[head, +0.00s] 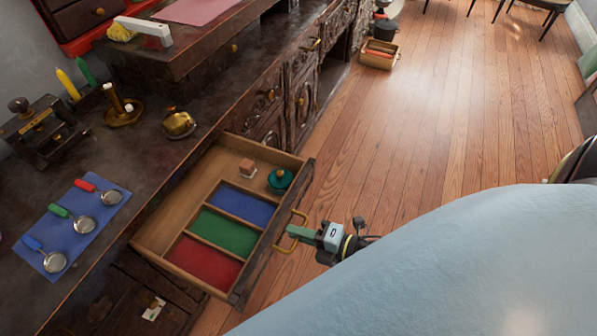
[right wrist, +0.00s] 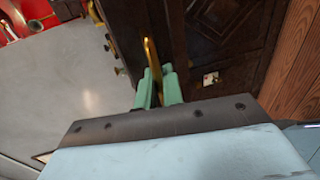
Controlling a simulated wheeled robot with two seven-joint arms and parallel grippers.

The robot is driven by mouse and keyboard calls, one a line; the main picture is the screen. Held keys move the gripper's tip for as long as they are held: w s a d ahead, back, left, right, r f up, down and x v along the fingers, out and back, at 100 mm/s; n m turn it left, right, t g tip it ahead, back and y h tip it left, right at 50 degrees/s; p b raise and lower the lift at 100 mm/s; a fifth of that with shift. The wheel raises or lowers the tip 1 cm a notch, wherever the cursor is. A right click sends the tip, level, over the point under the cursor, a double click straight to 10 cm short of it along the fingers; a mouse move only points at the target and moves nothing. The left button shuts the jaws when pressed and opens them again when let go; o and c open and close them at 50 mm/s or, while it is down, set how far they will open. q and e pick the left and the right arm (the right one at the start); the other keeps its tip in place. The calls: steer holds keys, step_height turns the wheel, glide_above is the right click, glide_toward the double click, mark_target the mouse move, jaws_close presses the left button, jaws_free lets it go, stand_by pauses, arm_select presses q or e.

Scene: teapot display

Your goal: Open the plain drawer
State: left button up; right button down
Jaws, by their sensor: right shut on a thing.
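The drawer (head: 165,240) is pulled out from the dark carved cabinet and stands open over the floor. Inside are blue, green and red lined compartments, with a small pinkish block (head: 247,167) and a teal lidded pot (head: 281,179) in the bare wooden part. My right gripper (head: 292,232) is at the drawer's front, shut on the brass handle (head: 299,217). In the right wrist view its green fingers (right wrist: 158,88) close around the brass handle (right wrist: 151,55). My left gripper is not in view.
The counter holds a blue mat (head: 77,222) with three strainers, a brass candlestick (head: 121,110), a brass pot (head: 179,124) and a dark metal device (head: 40,125). A wooden box (head: 379,57) stands on the floor farther back. The wooden floor (head: 450,120) right of the drawer is clear.

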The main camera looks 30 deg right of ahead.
steer(key=c, duration=1.6)
jaws_free()
steer(key=shift+c, duration=0.2)
steer(key=shift+s, duration=0.1)
